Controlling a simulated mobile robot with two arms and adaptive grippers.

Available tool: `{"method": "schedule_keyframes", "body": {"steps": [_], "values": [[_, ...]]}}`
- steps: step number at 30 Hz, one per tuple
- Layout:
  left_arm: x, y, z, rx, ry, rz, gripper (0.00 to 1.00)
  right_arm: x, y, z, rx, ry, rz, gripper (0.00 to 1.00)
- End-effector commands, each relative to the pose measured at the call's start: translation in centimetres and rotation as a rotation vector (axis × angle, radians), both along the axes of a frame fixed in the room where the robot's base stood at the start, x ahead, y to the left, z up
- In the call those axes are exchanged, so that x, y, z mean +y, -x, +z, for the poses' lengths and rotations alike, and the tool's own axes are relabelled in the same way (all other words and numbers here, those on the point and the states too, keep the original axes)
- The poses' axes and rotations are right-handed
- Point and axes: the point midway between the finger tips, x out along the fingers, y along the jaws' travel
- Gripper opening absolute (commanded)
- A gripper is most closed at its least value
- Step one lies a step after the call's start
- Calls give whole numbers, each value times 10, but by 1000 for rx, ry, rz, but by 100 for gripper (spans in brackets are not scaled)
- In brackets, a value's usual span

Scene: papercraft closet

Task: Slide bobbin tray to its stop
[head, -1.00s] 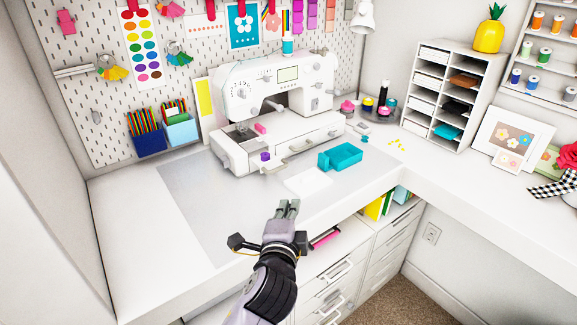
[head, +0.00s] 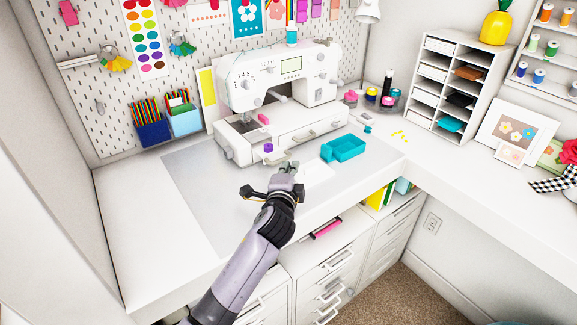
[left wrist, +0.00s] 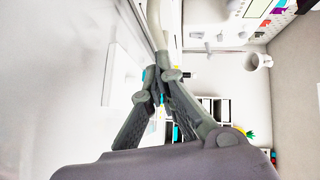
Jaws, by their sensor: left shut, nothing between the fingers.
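The white sewing machine (head: 275,85) stands at the back of the desk. A low white part of its base, which looks like the bobbin tray (head: 238,155), faces me with a purple bobbin (head: 268,147) by it. My left gripper (head: 287,167) is just in front of this part, over the desk. Its fingers are shut and empty; the fingertips also show in the left wrist view (left wrist: 160,78). A pale curved bar (left wrist: 165,32) lies just beyond the fingertips there. I cannot tell whether they touch it. The gripper hides part of the tray front. My right gripper is not in view.
An open teal box (head: 347,149) stands right of the gripper. Pencil cups (head: 152,132) stand at the left. The desk's left side is clear. A drawer (head: 325,240) stands open below.

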Motion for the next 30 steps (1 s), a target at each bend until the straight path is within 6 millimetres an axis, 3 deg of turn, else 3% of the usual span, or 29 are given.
{"method": "schedule_keyframes", "body": {"steps": [14,24,30], "values": [[5,-6,-2,0,0,0,0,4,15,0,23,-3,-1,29],[42,-57,-2,-1,-3,2,0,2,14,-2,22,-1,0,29],[49,-66,-2,0,0,2,0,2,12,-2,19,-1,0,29]]}}
